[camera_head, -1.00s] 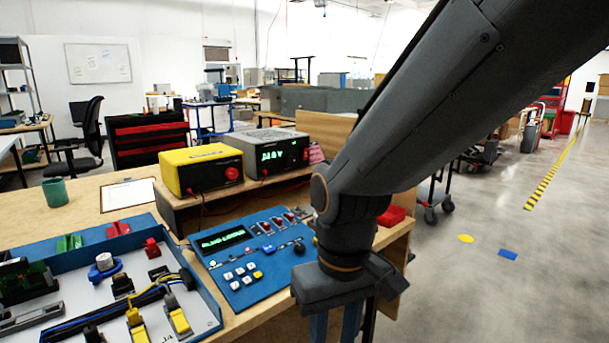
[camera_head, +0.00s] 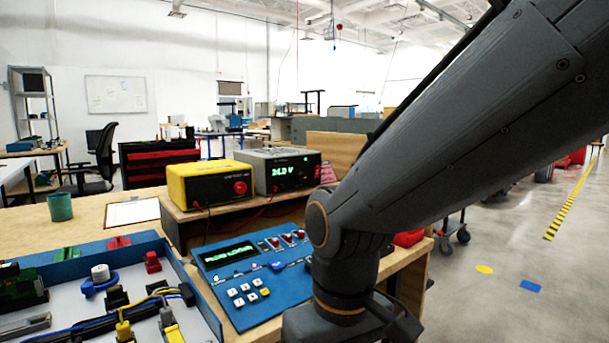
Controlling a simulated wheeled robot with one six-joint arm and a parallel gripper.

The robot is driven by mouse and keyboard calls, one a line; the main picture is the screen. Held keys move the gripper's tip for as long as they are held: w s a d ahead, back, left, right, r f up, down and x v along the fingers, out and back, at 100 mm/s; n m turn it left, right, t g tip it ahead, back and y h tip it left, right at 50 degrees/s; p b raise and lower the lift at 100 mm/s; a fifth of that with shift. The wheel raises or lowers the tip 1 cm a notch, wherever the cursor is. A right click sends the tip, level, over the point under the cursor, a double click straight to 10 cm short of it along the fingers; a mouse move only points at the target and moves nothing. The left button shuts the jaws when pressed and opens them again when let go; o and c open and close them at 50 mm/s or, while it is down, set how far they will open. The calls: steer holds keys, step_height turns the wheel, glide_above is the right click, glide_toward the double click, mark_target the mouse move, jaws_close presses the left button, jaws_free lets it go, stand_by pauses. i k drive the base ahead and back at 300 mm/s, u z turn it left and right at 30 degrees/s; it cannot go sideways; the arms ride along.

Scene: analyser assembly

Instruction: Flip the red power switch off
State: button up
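The blue control panel (camera_head: 228,279) lies on the wooden bench with a green-text display (camera_head: 230,252), white and yellow buttons and a row of small red-topped switches (camera_head: 287,239). A red block-like part (camera_head: 152,262) sits in the blue-walled tray to the left. I cannot tell which red part is the power switch, or any switch position. My gripper (camera_head: 350,325) is at the bottom edge, over or in front of the panel's right side. Its fingers are below the picture, and my arm hides the panel's right end.
A yellow power supply (camera_head: 207,184) and a grey unit with a lit green readout (camera_head: 285,172) stand on a wooden riser behind the panel. A green mug (camera_head: 60,207) and a clipboard (camera_head: 132,212) lie left. Open floor is to the right.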

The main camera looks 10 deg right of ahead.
mark_target(317, 170)
steer(key=k, duration=1.3)
steer(key=z, duration=0.7)
steer(key=i, duration=1.85)
steer(key=u, duration=0.55)
